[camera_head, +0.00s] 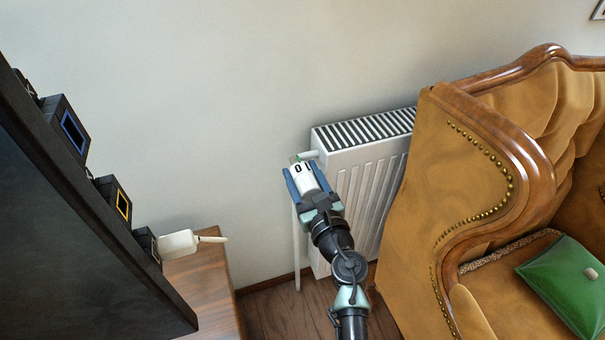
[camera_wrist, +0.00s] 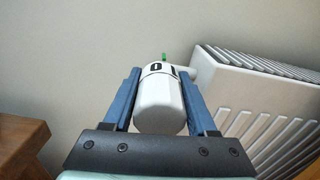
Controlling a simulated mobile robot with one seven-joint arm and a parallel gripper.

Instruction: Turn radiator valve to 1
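The radiator valve (camera_head: 303,177) is a white cylindrical knob at the radiator's upper left corner, with black digits "0" and "1" near its far end. It also shows in the wrist view (camera_wrist: 160,105). A small green mark (camera_wrist: 164,57) stands beyond the digits, roughly between "0" and "1". My gripper (camera_head: 305,176) has its blue fingers on either side of the knob. In the wrist view the fingers (camera_wrist: 160,80) lie close along both sides of it with no clear gap, and look shut on it. The knob's underside is hidden.
The white radiator (camera_head: 365,185) is against the wall right of the valve. A tan armchair (camera_head: 410,200) with a green cushion (camera_head: 565,285) stands at the right. A dark panel (camera_head: 70,220) and wooden furniture (camera_head: 205,285) are at the left. Some wooden floor (camera_head: 285,318) is bare.

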